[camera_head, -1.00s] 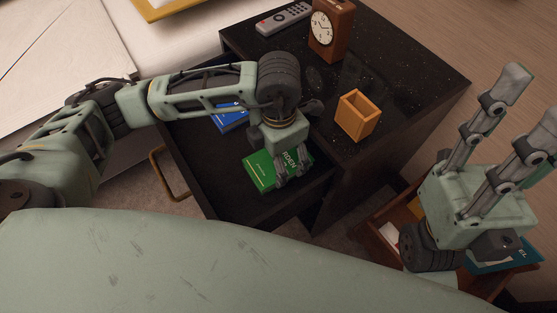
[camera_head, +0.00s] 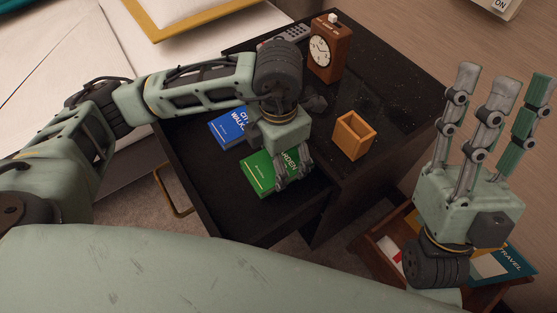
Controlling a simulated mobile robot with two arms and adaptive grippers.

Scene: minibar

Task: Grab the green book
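The green book (camera_head: 258,172) lies in the open black drawer (camera_head: 237,222), cover up, with white lettering partly covered by my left gripper. My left gripper (camera_head: 293,182) points down at the book's right end, its fingers at or over that edge. Whether the fingers close on the book or only touch it is hidden. My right gripper (camera_head: 495,95) is raised at the right, its fingers pointing up and spread apart, with nothing between them, far from the book.
A blue book (camera_head: 227,128) lies behind the green one in the drawer. A brown wooden box (camera_head: 372,250) with a travel book (camera_head: 505,262) is below my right gripper.

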